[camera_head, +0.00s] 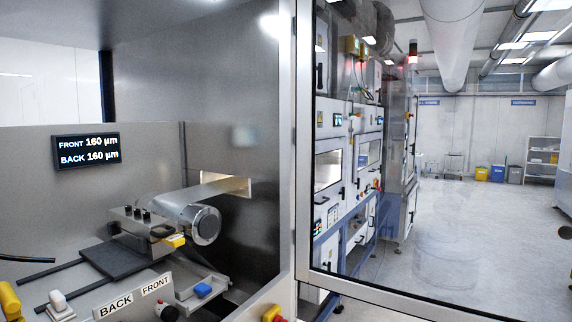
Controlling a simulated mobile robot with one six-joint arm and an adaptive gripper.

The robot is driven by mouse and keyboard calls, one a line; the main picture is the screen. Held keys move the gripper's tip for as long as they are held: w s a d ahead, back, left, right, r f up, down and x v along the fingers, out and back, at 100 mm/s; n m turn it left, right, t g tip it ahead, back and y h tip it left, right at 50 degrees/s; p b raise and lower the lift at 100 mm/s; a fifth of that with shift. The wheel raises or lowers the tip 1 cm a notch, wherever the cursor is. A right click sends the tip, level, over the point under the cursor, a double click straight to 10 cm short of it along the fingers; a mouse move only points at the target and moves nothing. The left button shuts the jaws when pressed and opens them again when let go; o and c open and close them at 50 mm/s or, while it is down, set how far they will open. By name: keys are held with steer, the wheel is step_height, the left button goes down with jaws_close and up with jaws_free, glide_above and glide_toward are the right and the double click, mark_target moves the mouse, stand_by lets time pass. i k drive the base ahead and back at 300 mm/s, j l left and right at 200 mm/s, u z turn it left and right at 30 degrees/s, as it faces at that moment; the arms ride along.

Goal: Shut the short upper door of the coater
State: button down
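The coater (240,130) fills the left of the view, its metal chamber open at the front. A clear door with a grey metal frame (410,300) stands swung open to the right of the opening. Its side near the coater meets the upright post, and its bottom rail slopes down to the right. It looks like the short upper door, though its top and far edge are out of view. Small dark round marks (565,232) show at the right edge; I cannot tell whether they are a handle. My gripper is not in view.
Inside the coater are a roller (204,224), a display (86,150) and a blue part (203,290). Through the door I see tall machine cabinets (345,170), coloured bins (497,173), a shelf (543,150) and wide clear floor (460,220).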

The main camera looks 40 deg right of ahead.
mark_target(416, 306)
steer(key=z, duration=2.15)
steer(key=i+l, duration=0.2)
steer(key=l, duration=0.25)
steer(key=i+l+u, duration=0.1)
steer(key=l, duration=0.3)
steer(key=i+l+u, duration=0.1)
steer(key=i+l, duration=0.2)
steer(key=l, duration=0.2)
steer(key=i+l, duration=0.15)
steer(key=l, duration=0.3)
steer(key=i+l+u, duration=0.1)
steer(key=l, duration=0.35)
steer(key=i+l, duration=0.25)
steer(key=l, duration=0.25)
steer(key=i+l+u, duration=0.1)
steer(key=l, duration=0.35)
steer(key=i+l, duration=0.2)
steer(key=l, duration=0.3)
steer(key=u, duration=0.05)
